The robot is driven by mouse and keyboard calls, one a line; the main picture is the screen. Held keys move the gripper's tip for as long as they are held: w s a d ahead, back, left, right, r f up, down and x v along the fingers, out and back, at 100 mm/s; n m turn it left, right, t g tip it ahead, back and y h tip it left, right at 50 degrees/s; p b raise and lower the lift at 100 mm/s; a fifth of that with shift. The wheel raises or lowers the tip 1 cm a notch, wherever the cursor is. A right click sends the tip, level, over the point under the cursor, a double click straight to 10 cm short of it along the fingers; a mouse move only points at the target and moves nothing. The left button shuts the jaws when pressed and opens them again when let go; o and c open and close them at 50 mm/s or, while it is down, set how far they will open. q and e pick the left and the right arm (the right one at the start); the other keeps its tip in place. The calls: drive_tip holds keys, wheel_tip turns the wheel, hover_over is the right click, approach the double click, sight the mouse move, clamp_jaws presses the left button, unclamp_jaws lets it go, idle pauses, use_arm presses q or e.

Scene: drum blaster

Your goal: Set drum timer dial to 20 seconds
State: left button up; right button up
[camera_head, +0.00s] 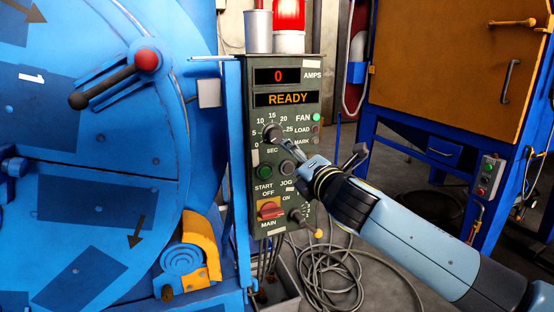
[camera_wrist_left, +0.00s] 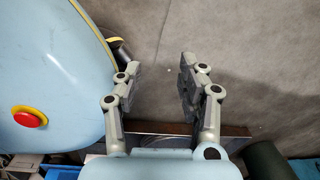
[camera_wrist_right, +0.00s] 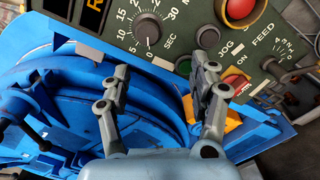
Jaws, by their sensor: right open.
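The timer dial (camera_head: 272,133) is a dark round knob on the green control panel (camera_head: 262,215), ringed by white numbers and marked SEC. In the right wrist view the dial (camera_wrist_right: 148,30) lies just beyond the fingertips, and its white pointer line appears to face the 0 mark. My right gripper (camera_head: 287,148) is at the dial's lower right, its jaws (camera_wrist_right: 161,68) open and empty; contact with the knob cannot be told. My left gripper (camera_wrist_left: 160,66) is open and empty over grey floor, outside the head view.
START button (camera_head: 265,167), JOG button (camera_head: 287,168), red MAIN switch (camera_head: 270,210) and a feed knob (camera_head: 297,215) sit below the dial. The display (camera_head: 288,99) reads READY. The blue drum (camera_head: 100,180) stands left of the panel; a coiled cable (camera_head: 345,270) lies on the floor.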

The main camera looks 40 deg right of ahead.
sight(277, 137)
drive_tip(key=shift+t, duration=0.3)
drive_tip(key=x, duration=0.3)
drive_tip(key=r+x, duration=0.1)
drive_tip(key=x, duration=0.3)
drive_tip(key=b+x, duration=0.1)
drive_tip(key=x, duration=0.2)
drive_tip(key=shift+w+r, duration=0.25)
drive_tip(key=shift+w, duration=0.4)
drive_tip(key=shift+c, duration=0.4)
